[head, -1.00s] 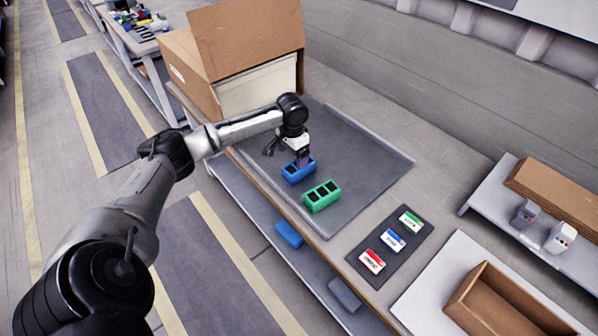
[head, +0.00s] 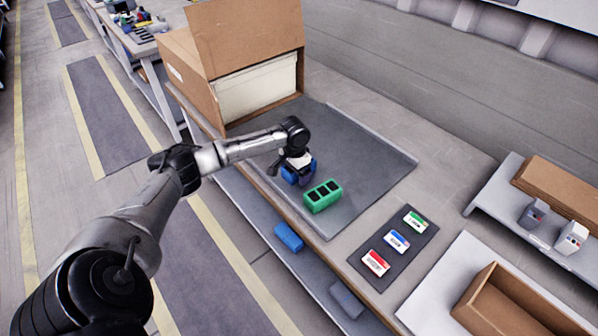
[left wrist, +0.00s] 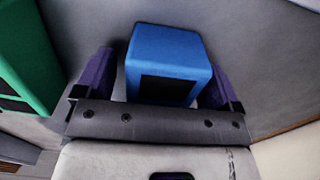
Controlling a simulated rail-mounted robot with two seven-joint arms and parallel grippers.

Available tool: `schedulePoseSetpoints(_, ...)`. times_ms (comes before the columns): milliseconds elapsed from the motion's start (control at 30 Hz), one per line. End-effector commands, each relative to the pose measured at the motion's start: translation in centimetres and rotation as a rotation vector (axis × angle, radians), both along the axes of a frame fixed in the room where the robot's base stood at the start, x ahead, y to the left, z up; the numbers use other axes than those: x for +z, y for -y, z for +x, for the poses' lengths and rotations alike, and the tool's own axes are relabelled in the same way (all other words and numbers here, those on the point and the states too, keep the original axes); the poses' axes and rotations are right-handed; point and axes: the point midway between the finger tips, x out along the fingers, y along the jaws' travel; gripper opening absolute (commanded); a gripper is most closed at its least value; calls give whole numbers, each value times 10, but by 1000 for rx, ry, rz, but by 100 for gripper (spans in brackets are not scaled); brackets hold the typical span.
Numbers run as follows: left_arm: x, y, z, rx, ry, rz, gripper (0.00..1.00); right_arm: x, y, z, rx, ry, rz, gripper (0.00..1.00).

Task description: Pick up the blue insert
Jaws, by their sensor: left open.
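The blue insert (head: 309,168) stands on the dark grey mat, partly hidden under my left gripper in the head view. It shows clearly in the left wrist view (left wrist: 166,50), between the two purple fingers. My left gripper (head: 298,176) is open, lowered around the insert, with one finger on each side of it. In the left wrist view a narrow gap shows at the left finger; contact on the right side is hard to tell. My right gripper is in no view.
A green insert (head: 322,196) stands close beside the blue one. The grey mat (head: 365,165) is otherwise bare. An open cardboard box (head: 190,75) stands behind. Red, blue and green labelled cards lie on a dark pad (head: 384,262) to the right. A cardboard tray (head: 490,300) is nearer.

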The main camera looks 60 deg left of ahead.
Motion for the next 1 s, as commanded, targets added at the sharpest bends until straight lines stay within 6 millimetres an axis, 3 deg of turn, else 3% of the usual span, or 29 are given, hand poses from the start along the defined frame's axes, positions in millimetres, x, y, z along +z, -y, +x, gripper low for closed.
schedulePoseSetpoints(233,-1,0,0,0,1,0,86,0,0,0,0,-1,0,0)
schedulePoseSetpoints(767,-1,0,0,0,1,0,36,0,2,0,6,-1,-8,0)
schedulePoseSetpoints(1000,1,0,0,0,1,0,35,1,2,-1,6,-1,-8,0)
